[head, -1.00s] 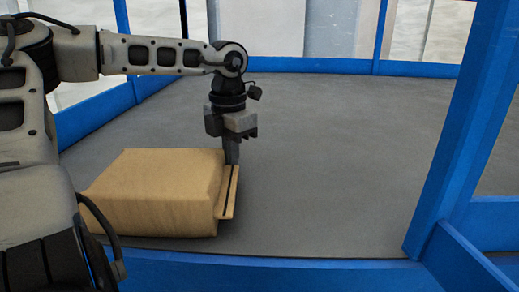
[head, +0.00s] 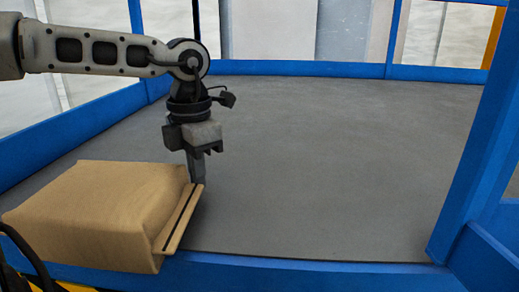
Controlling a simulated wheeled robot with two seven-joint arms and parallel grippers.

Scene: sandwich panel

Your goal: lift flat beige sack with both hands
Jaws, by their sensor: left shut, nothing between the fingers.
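The flat beige sack (head: 95,212) lies on the grey floor of the blue-framed bay at the lower left, near the front edge. Its right end has a flat flap with a dark stripe. My left gripper (head: 197,182) points down at the right end of the sack, with its fingertips at the far end of the flap. Its fingers are shut with nothing between them. Whether they touch the sack I cannot tell. My right gripper is not in view.
The grey floor (head: 330,165) to the right of and behind the sack is clear. A blue front rail (head: 300,268) runs along the near edge, and a blue post (head: 480,140) stands at the right. Blue rails border the back and left.

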